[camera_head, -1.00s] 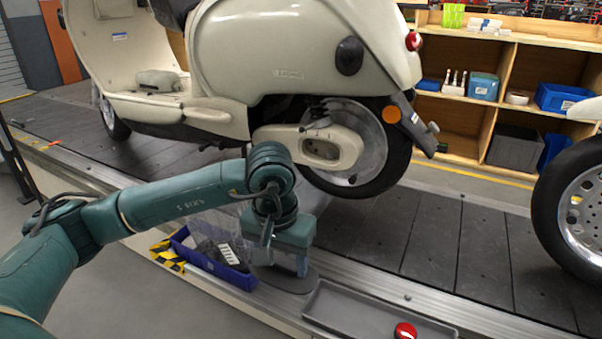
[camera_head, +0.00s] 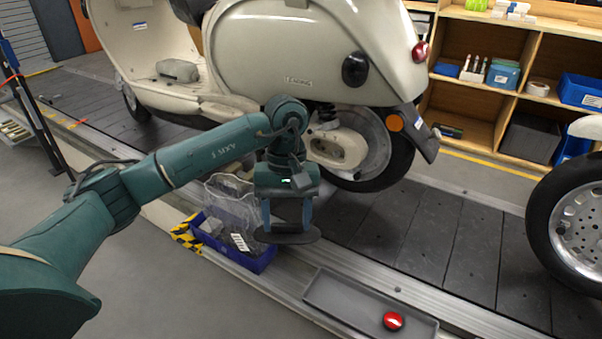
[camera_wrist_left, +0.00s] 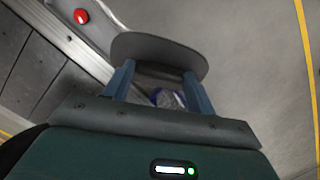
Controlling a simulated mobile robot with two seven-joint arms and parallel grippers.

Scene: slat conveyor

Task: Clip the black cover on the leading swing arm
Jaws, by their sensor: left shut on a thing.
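My left gripper (camera_head: 287,228) is shut on the black cover (camera_head: 272,238), a dark flat oval plate. It holds the cover roughly level below its fingers, in front of the conveyor's near rail. In the left wrist view the cover (camera_wrist_left: 150,48) spans across both fingertips (camera_wrist_left: 158,80). The cream swing arm (camera_head: 327,149) with its oval recess is on the cream scooter (camera_head: 290,55), beside the rear wheel, behind and right of my gripper. The cover and swing arm are apart. My right gripper is not in view.
A blue bin (camera_head: 262,262) with a clear bag (camera_head: 232,200) stands left of the gripper. Another scooter's wheel (camera_head: 580,225) is at right. The dark slats (camera_head: 415,235) between are clear.

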